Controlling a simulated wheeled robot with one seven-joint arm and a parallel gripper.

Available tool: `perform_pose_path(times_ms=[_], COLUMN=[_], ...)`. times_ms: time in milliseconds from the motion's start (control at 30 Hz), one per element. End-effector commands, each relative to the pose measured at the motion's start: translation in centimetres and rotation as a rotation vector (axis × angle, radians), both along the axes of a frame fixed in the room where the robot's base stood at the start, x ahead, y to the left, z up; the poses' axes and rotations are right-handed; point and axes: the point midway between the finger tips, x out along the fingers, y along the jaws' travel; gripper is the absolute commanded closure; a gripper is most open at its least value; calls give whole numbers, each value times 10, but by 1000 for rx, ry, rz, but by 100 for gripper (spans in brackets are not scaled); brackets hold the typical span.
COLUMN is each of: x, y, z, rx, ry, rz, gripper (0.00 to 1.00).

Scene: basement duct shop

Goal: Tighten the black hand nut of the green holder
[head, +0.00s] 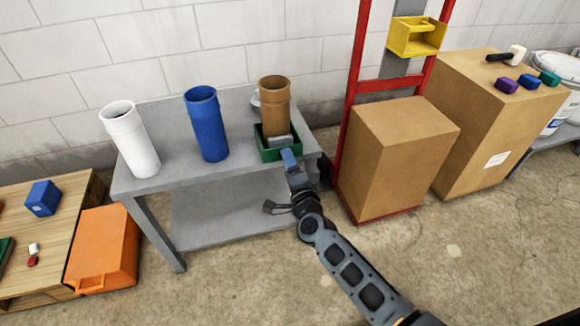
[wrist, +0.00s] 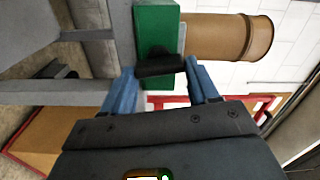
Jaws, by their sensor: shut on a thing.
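The green holder (head: 266,154) sits at the right end of the grey metal table, with a brown pipe (head: 274,108) standing upright in it. The wrist view shows the holder (wrist: 154,22) and the pipe (wrist: 222,38) turned sideways. The black hand nut (wrist: 160,66) is a bar-shaped knob on the holder's near face. My gripper (head: 287,155) reaches the holder's front from below right. In the wrist view its blue fingers are on either side of the nut, shut on its ends. My gripper hides the nut in the head view.
A blue pipe (head: 206,125) and a white pipe (head: 128,138) stand on the grey table (head: 175,178) left of the holder. A cardboard box (head: 395,150) on a red hand truck (head: 356,85) stands close on the right. An orange bin (head: 104,248) is at lower left.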

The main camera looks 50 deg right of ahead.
Motion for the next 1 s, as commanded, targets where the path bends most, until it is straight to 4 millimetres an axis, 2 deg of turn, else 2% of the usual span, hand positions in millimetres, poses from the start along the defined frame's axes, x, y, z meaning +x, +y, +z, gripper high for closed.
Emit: perform_pose_path(times_ms=[333,933,967,1000], x=[-1,-1,-1,-1], y=[0,0,0,0], z=[-2,-3,-3,-3], rx=[134,166,166,165], ry=[-88,-108,-108,-108], rz=[0,-1,-1,-1], gripper=[71,71,39,35])
